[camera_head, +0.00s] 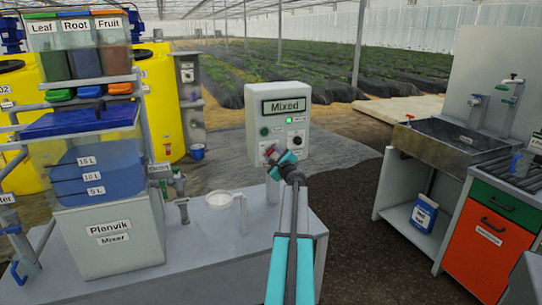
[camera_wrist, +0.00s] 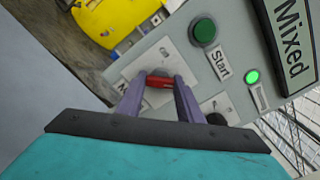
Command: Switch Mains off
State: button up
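The grey control box (camera_head: 292,152) stands on the bench, its display (camera_head: 284,106) reading "Mixed". A green lamp glows on it, also seen in the wrist view (camera_wrist: 252,77). The green Start button (camera_wrist: 204,31) is above the switch plate. On that plate (camera_wrist: 145,62) is a red handle (camera_wrist: 160,82) over a label that starts with "M"; my fingers hide the rest. My gripper (camera_wrist: 163,80) is at this handle, with a finger against each end, and appears shut on it. In the head view my gripper (camera_head: 272,153) reaches the box's lower left.
A mixer with a blue-liquid tank (camera_head: 107,172) stands on the left of the bench. A second knob (camera_wrist: 215,118) is close to my right finger. A sink (camera_head: 445,140) stands at right.

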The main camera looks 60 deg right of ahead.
jog(key=c, duration=0.4)
jog(key=shift+a+f, duration=0.1)
jog(key=shift+a, duration=0.4)
jog(key=shift+c, duration=0.2)
jog(key=shift+d, duration=0.35)
